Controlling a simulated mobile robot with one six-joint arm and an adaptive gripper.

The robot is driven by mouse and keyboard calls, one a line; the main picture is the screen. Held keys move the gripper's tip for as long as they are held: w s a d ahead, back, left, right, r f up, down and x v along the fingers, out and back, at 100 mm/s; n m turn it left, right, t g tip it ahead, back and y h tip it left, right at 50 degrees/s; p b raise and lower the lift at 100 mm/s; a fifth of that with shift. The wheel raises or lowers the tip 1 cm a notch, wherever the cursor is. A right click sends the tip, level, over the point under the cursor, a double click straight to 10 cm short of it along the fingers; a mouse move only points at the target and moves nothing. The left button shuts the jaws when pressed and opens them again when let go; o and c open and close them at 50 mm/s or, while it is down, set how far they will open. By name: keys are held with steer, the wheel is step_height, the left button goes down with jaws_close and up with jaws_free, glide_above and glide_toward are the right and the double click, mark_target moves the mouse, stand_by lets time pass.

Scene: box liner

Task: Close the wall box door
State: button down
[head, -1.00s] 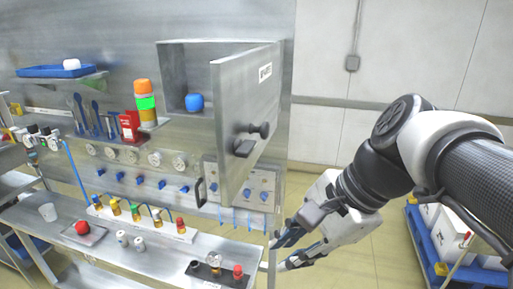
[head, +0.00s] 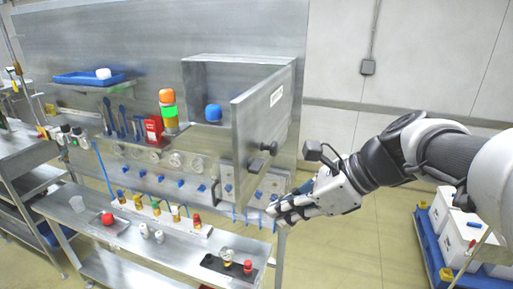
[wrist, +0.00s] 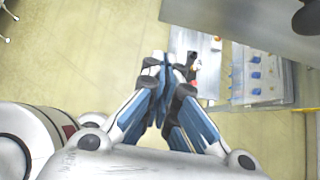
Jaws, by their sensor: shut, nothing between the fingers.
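The wall box (head: 200,92) is a grey metal box fixed to the back panel, and a blue object (head: 213,113) sits inside it. Its door (head: 262,125) stands open, swung out toward me, with a dark knob and latch (head: 262,156) on its outer face. My gripper (head: 272,210) is shut and empty, just below and right of the door's lower edge, apart from it. In the wrist view my gripper (wrist: 163,65) has its fingertips together, and the door's underside (wrist: 250,22) shows at the top right.
A workbench (head: 180,245) below the box holds small valves, a red ball (head: 107,218) and a dark tray (head: 228,268). A stack light (head: 168,110) stands left of the box. A blue pallet with white boxes (head: 455,240) is at right. The floor right of the bench is clear.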

steer(key=shift+w+a+f+p, duration=0.1)
steer(key=shift+w+a, duration=0.15)
steer(key=shift+a, duration=0.45)
steer(key=shift+w+a+f+p, duration=0.1)
steer(key=shift+w+a, duration=0.2)
steer(key=shift+a, duration=0.35)
steer(key=shift+w+a+f+p, duration=0.1)
steer(key=shift+w+a, duration=0.15)
steer(key=shift+a, duration=0.45)
steer(key=shift+r, duration=0.1)
